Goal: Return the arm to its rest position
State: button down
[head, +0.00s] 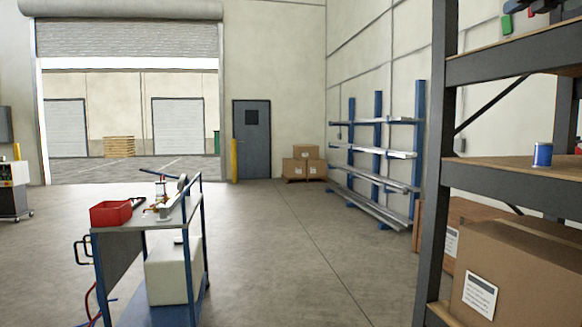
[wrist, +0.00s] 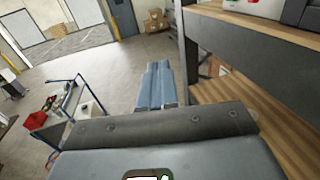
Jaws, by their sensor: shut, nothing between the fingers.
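My gripper (wrist: 157,68) shows in the wrist view, its two blue-grey fingers together and empty. It points out over the open floor, with shelving close on its right. My arm and gripper do not show in the head view. Nothing is held.
A dark-framed shelf rack (head: 433,150) stands close on the right, with a blue spool (head: 542,154) and a large cardboard box (head: 520,275). A blue trolley (head: 198,240) with a red bin (head: 111,213) stands at left; it also shows in the wrist view (wrist: 38,120). The floor (head: 300,260) between is clear.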

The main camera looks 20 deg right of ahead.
jog(key=w+a+f+t+y, duration=0.1)
jog(key=w+a+f+y, duration=0.45)
jog(key=a+f, duration=0.45)
jog(key=w+a+f+y, duration=0.55)
jog(key=a+f, duration=0.25)
jog(key=f, duration=0.5)
jog(key=s+a+f+m+t+y, duration=0.25)
jog(key=a+f+m, duration=0.25)
jog(key=a+f, duration=0.55)
jog(key=s+a+f+m+t+y, duration=0.1)
jog(key=s+a+f+m+y, duration=0.35)
jog(key=a+f, duration=0.65)
jog(key=s+a+f+m+h, duration=0.4)
jog(key=s+f+m, duration=0.3)
jog(key=s, duration=0.2)
jog(key=s+a+f+m+h, duration=0.4)
jog(key=s+f+m, duration=0.2)
jog(key=s+f, duration=0.25)
jog(key=s+a+f+m+h, duration=0.4)
jog(key=s+f+m, duration=0.25)
jog(key=s, duration=0.25)
jog(key=s+d+f+m+g, duration=0.1)
jog(key=s+d+g, duration=0.1)
jog(key=s, duration=1.1)
jog(key=s+d+f+m+g, duration=0.1)
jog(key=s+g, duration=0.3)
jog(key=s, duration=1)
jog(key=shift+d+f+m+g, duration=0.35)
jog(key=shift+f+m, duration=0.15)
jog(key=shift+f, duration=0.25)
